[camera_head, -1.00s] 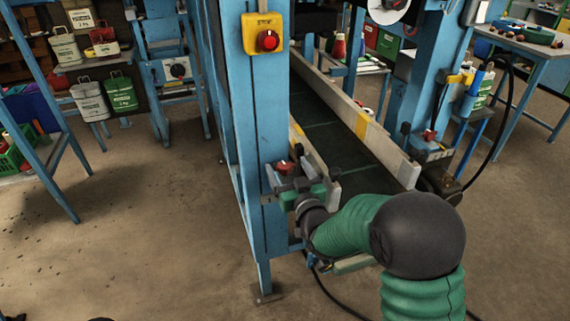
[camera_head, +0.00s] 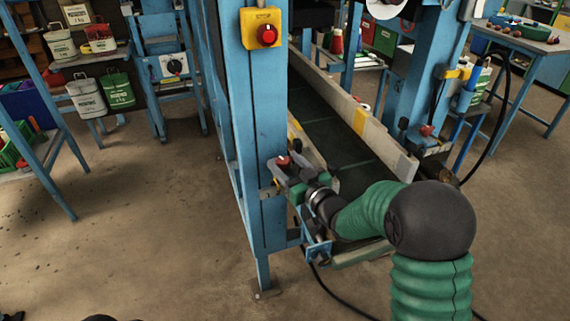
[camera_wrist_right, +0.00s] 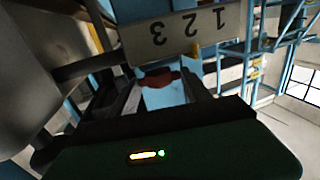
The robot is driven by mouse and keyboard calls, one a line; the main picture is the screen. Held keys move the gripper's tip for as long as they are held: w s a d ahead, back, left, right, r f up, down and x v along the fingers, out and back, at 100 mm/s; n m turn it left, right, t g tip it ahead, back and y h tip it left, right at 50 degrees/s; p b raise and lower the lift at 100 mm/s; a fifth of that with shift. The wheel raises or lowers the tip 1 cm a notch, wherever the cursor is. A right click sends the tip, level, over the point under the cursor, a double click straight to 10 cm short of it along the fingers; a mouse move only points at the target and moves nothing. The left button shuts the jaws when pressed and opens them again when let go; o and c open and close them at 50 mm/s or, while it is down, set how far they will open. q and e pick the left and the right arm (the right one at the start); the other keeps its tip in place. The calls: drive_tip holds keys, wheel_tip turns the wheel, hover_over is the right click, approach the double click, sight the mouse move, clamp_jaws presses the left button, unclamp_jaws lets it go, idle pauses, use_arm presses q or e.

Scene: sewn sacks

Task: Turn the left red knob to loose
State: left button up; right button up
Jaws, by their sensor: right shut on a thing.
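The left red knob (camera_head: 283,160) sits on a small plate on the front blue post (camera_head: 268,130). My right gripper (camera_head: 284,171) reaches it from the lower right and is shut on it. In the right wrist view the red knob (camera_wrist_right: 166,78) shows between the fingers, partly hidden by them and by the gripper body. A pale scale plate (camera_wrist_right: 190,38) with the figures 1, 2 and 3 appears upside down beside it. Which mark the knob points to cannot be told. My left gripper is not in view.
Above the knob is a yellow box with a red button (camera_head: 262,30). A conveyor belt (camera_head: 325,135) with pale side rails (camera_head: 365,130) runs behind. Another red knob (camera_head: 426,130) is on the right post.

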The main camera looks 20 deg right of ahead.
drive_tip(key=shift+w+d+r+n+g+y+p, duration=0.1)
drive_tip(key=shift+d+n+g+y+p, duration=0.15)
drive_tip(key=shift+n+g+y+p, duration=0.45)
drive_tip(key=shift+y+b, duration=0.3)
drive_tip(key=shift+y, duration=0.3)
drive_tip(key=shift+a, duration=0.1)
drive_tip(key=o, duration=1.4)
drive_tip(key=shift+c, duration=0.2)
drive_tip(key=p+v, duration=0.1)
drive_tip(key=v, duration=1.6)
drive_tip(key=shift+f+p, duration=0.35)
drive_tip(key=shift+p, duration=0.05)
